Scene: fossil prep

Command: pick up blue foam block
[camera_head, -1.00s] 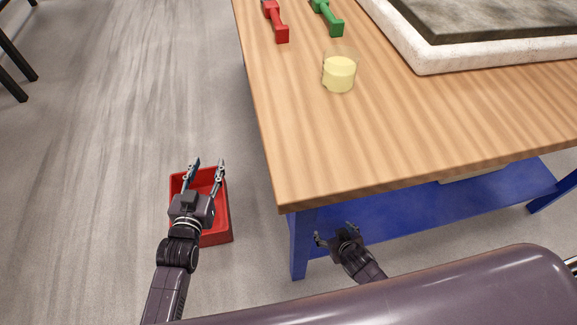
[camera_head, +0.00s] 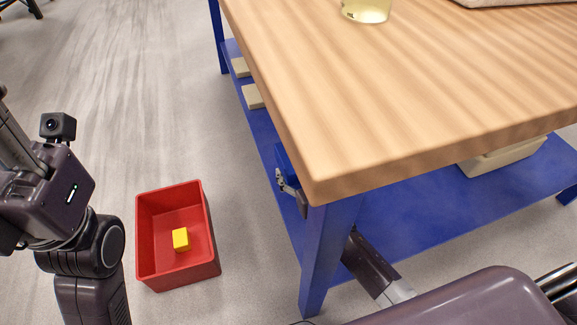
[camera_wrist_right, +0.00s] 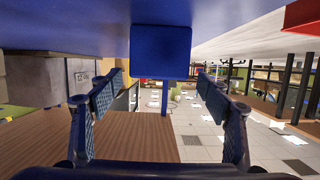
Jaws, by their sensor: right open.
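The blue foam block (camera_wrist_right: 160,52) is a plain blue box in the right wrist view, ahead of and between the fingers of my right gripper (camera_wrist_right: 159,82). The fingers are apart, with visible gaps to the block's sides. That view looks upside down, and the block meets the blue surface at its top. In the head view a blue block shape (camera_head: 283,160) shows at the shelf's left edge, by the front table leg. Part of my right gripper (camera_head: 288,184) shows just below it; the rest is hidden by the table. My left arm is at the far left, its fingers out of frame.
The wooden tabletop (camera_head: 400,90) overhangs the blue lower shelf (camera_head: 440,225). The front table leg (camera_head: 328,255) stands close to my right gripper. A red bin (camera_head: 148,235) on the floor holds a yellow block (camera_head: 181,239). Pale blocks (camera_head: 254,96) lie farther back on the shelf.

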